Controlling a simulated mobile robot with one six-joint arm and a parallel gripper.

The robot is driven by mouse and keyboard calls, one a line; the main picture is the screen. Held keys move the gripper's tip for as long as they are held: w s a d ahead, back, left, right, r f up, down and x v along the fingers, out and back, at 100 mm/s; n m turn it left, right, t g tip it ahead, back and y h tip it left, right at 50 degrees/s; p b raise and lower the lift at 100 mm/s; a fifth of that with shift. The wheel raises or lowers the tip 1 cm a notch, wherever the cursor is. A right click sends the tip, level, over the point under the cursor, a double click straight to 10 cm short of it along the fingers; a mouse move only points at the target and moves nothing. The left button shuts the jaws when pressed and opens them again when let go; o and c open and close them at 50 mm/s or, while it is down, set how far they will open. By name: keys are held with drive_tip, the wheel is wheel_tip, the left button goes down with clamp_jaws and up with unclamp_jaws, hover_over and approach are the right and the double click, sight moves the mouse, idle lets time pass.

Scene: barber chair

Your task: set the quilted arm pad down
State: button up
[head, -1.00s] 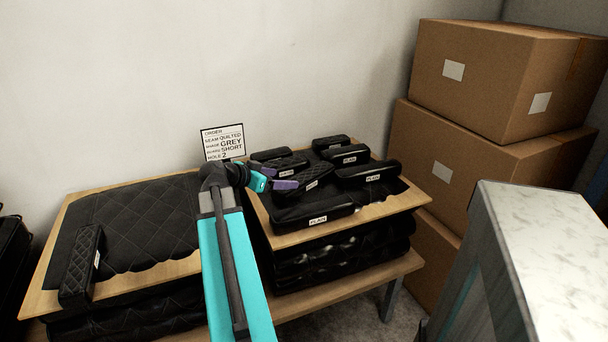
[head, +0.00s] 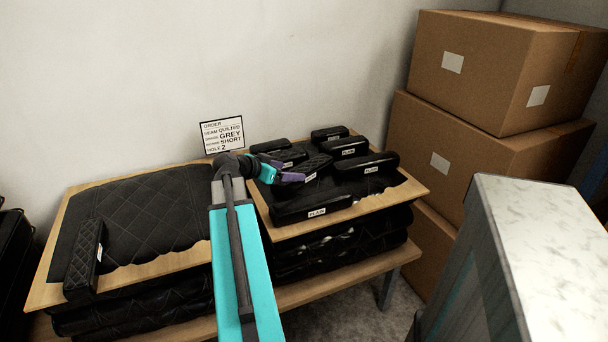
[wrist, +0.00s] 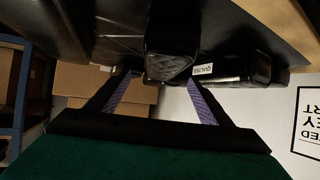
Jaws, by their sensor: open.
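A black quilted arm pad (head: 317,164) lies on the right-hand pile, among other pads. Its stitched end (wrist: 170,67) shows in the wrist view, between and beyond my two purple fingers. My gripper (head: 284,170) is open at the pad's near left end. In the wrist view the fingers (wrist: 160,92) stand apart, with visible space on both sides of the pad's end. I cannot tell whether a finger touches the pad. Another quilted pad (head: 84,262) stands on the left-hand pile.
Pads labelled PLAIN (head: 311,208) and (head: 367,168) lie close by on the right-hand pile. A quilted black cushion (head: 150,215) covers the left-hand board. An order card (head: 222,134) stands behind. Cardboard boxes (head: 455,140) and a pale-topped cabinet (head: 540,225) are at right.

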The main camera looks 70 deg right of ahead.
sight(304, 171)
drive_tip(key=shift+x, duration=2.45)
drive_tip(key=shift+d, duration=0.1)
drive_tip(key=shift+p+x, duration=0.35)
drive_tip(key=shift+x, duration=2.2)
drive_tip(key=shift+w+f, duration=0.1)
drive_tip(key=shift+w, duration=0.05)
drive_tip(key=c, duration=1.6)
drive_tip(key=shift+r, duration=0.2)
drive_tip(key=shift+r, duration=4.85)
drive_tip(key=shift+w, duration=0.1)
